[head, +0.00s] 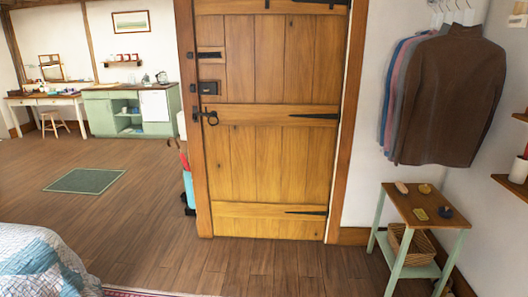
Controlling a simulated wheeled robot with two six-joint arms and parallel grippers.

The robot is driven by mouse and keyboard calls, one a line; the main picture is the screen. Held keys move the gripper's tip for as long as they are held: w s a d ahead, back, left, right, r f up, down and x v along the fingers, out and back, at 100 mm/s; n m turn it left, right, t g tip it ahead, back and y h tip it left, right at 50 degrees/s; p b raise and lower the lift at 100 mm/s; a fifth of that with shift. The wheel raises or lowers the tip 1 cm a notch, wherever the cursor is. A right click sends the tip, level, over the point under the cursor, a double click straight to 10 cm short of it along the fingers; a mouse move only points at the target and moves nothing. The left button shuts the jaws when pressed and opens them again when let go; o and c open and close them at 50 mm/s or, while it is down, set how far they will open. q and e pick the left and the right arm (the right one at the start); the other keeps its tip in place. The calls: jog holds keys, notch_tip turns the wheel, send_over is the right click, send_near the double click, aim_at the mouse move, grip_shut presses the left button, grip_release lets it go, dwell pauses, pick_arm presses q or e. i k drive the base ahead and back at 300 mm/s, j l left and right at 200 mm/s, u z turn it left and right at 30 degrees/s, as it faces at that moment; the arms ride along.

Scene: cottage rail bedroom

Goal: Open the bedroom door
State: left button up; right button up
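The bedroom door (270,150) is a plank wooden door with cross battens, in the centre of the head view. It is shut in its wooden frame. A dark ring handle (211,119) hangs on its left side. Above the handle is a dark box lock (208,88), with a small dark latch higher up. Black strap hinges (314,116) are on the right side. Neither of my grippers is in view, and nothing touches the door.
The wooden floor (190,262) before the door is clear. A small green-legged table (420,205) and hanging clothes (440,95) stand to the right. A bed with a quilt (45,262) is at lower left. A blue umbrella bin (188,188) stands left of the frame.

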aim_at(274, 86)
jog(key=i, duration=1.65)
jog(key=i+l+u, duration=0.1)
jog(key=i, duration=1.6)
